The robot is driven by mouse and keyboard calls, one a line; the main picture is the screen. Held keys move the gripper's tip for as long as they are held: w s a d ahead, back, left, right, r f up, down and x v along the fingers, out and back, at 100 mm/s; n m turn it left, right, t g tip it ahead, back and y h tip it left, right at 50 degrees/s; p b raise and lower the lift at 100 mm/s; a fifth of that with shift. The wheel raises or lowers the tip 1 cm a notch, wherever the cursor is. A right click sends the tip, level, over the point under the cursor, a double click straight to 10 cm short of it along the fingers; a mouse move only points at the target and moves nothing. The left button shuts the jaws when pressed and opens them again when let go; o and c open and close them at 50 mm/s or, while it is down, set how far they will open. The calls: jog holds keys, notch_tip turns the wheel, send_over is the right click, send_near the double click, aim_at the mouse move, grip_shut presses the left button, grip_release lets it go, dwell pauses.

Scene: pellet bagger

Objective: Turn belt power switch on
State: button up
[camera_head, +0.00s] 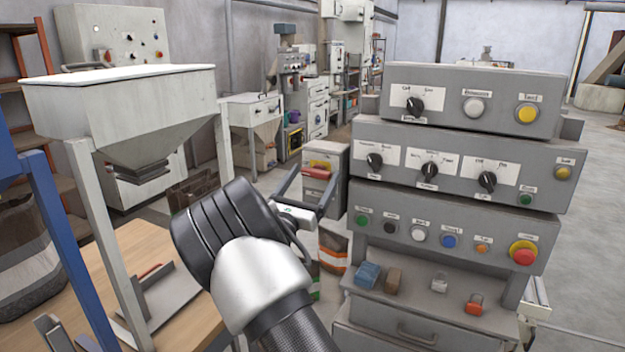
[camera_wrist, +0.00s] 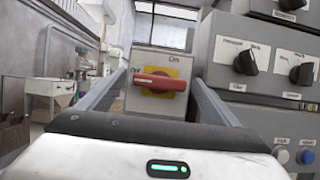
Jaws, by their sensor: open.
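A red rotary handle (camera_wrist: 160,82) sits on a yellow plate on the front of a grey switch box (camera_wrist: 146,58). In the wrist view the handle lies horizontal, with "On" above it and "Off" at its left end. In the head view the red handle (camera_head: 318,173) and box (camera_head: 322,152) stand left of the control panels. My gripper (camera_wrist: 160,92) is open, with one finger on each side of the handle in the wrist view. It points at the switch box and holds nothing. I cannot tell whether a finger touches the handle.
Stacked grey control panels (camera_head: 452,148) with knobs and buttons stand close to the right of my gripper. A hopper (camera_head: 120,105) and a wooden table (camera_head: 190,300) are on the left. A shelf (camera_head: 415,302) with small items sits below the panels.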

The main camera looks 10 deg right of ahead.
jog(key=c, duration=1.1)
jog(key=shift+o, duration=0.2)
jog(key=shift+f+m, duration=0.1)
jog(key=shift+m, duration=0.3)
jog(key=m+g+h+b, duration=0.1)
jog(key=m, duration=0.1)
jog(key=m+g+h+b, duration=0.1)
jog(key=m, duration=0.2)
jog(key=shift+a+b, duration=0.1)
jog(key=shift+b, duration=0.3)
jog(key=m+g+b, duration=0.1)
jog(key=m, duration=0.2)
jog(key=m+g+h+b, duration=0.1)
jog(key=m+g, duration=0.1)
jog(key=m, duration=0.1)
jog(key=shift+w+a+h, duration=0.1)
jog(key=shift+h, duration=0.2)
jog(key=m+g+b, duration=0.2)
jog(key=m, duration=0.3)
jog(key=shift+m+b, duration=0.35)
jog(key=shift+m, duration=0.05)
jog(key=m, duration=0.1)
jog(key=m+g+y+b, duration=0.1)
jog(key=m, duration=0.1)
jog(key=m+b, duration=0.1)
jog(key=shift+r+m+g+y, duration=0.3)
jog(key=shift+m, duration=0.1)
jog(key=o, duration=1.1)
jog(key=shift+c, duration=0.2)
